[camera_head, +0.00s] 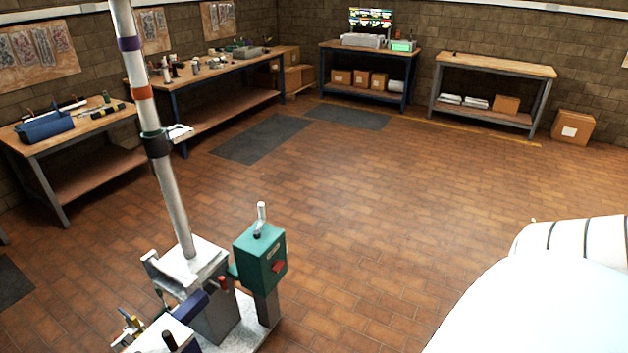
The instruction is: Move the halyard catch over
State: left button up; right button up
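A tall grey mast (172,205) rises from a pale metal base (212,310) at the lower left and leans slightly. Around it is a black collar (155,144) with a small light metal piece (181,133) sticking out to the right; this may be the halyard catch, but its details are too small to tell. Beside the mast foot stands a green box (260,257) with a pale upright lever (261,217) on top and a red knob (278,267) on its front. I see neither of my grippers in the head view.
A blue and white item with several small tools (130,322) is at the bottom left edge. A large white rounded shape (560,290) fills the lower right. Workbenches (215,68) line the walls. The brick floor (390,200) in the middle is clear.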

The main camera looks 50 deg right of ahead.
aim_at(277, 265)
jog(key=z, duration=1.25)
